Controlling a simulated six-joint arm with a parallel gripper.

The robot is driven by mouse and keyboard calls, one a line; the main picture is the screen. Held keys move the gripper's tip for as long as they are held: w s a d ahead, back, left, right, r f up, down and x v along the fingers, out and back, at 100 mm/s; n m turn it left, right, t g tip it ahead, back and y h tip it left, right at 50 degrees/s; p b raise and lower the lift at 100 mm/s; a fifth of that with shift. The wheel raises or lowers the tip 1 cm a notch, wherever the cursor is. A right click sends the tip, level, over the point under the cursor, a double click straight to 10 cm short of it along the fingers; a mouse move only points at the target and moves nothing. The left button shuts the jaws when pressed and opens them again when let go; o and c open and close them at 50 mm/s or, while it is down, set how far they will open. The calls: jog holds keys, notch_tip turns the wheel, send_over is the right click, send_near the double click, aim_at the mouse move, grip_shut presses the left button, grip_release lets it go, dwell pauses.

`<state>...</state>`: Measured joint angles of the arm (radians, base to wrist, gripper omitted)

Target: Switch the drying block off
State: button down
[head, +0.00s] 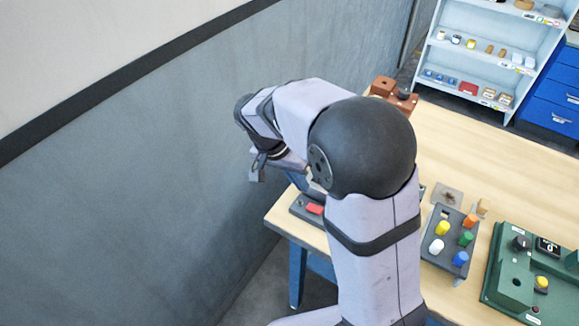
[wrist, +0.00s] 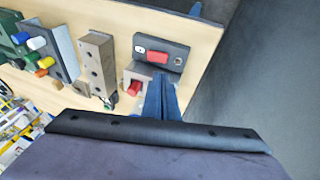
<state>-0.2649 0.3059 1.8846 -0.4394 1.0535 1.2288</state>
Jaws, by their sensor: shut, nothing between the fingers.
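A dark box with a red inset (wrist: 158,56) and a small white mark lies near the table's edge in the wrist view. It shows near the front left corner in the head view (head: 313,209). I cannot tell which is the drying block, nor any switch position.
A grey rack with coloured pegs (head: 432,257) and a green device (head: 507,288) sit at the right of the table. Reddish-brown parts (head: 384,86) stand at the back. A grey wall (head: 130,190) is on the left. My arm hides the table's middle.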

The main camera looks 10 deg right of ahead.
jog(key=b+v, duration=0.1)
jog(key=v, duration=0.5)
jog(key=shift+w+a, duration=0.25)
jog(key=s+a+f+n+y, duration=0.3)
jog(key=a+f+n, duration=0.2)
jog(key=f+n, duration=0.5)
jog(key=s+d+f, duration=0.1)
jog(key=s+d, duration=0.3)
jog(key=s, duration=0.3)
jog(key=s+d+f+m+y, duration=0.1)
jog(key=s+d, duration=0.3)
jog(key=s, duration=0.3)
jog(key=shift+d+m+g, duration=0.3)
jog(key=shift+d, duration=0.05)
